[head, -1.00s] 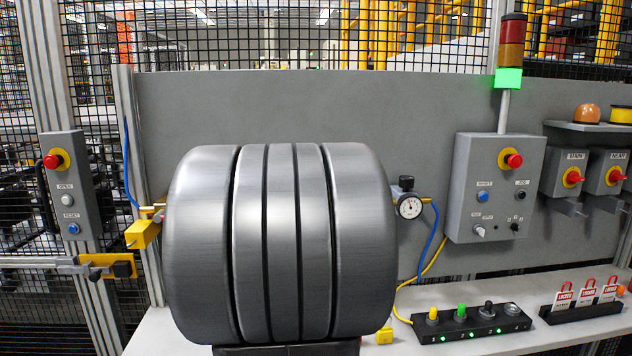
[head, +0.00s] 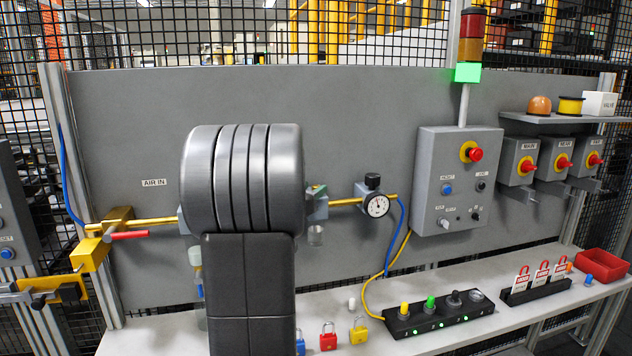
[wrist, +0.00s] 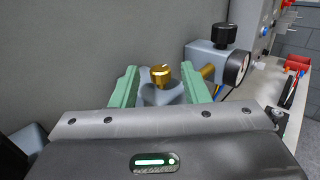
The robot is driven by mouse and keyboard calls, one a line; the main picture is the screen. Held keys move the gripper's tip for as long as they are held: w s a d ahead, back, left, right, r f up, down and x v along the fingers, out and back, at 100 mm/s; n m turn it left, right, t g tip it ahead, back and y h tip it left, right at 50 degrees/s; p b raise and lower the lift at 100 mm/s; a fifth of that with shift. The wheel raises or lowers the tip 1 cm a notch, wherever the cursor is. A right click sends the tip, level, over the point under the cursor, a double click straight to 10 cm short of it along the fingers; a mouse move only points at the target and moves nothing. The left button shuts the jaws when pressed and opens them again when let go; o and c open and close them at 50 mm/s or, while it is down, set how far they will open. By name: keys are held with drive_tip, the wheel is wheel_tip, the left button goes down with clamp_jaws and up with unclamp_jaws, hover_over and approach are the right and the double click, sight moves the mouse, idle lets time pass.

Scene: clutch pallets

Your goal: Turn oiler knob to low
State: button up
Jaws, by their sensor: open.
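In the wrist view, a brass knob (wrist: 161,76) with a pale mark on its top sits on a blue-grey body (wrist: 160,95), which I take to be the oiler. My gripper (wrist: 160,69) is open, with one green finger on each side of the knob and visible gaps between. I cannot read which setting the knob points at. In the head view, my arm hides most of the oiler; its grey body (head: 317,207) and a clear bowl (head: 316,236) show just right of my arm, with a green fingertip above.
A gauge (head: 377,205) with a black-topped regulator stands close to the right. A brass pipe (head: 345,201) joins it to the oiler. The grey panel (head: 350,120) is behind. A red-handled valve (head: 129,235) is at left. Padlocks (head: 328,337) and a button strip (head: 440,316) are on the bench.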

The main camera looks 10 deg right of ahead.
drive_tip(key=shift+p+x, duration=0.3)
drive_tip(key=shift+x, duration=1.2)
clamp_jaws()
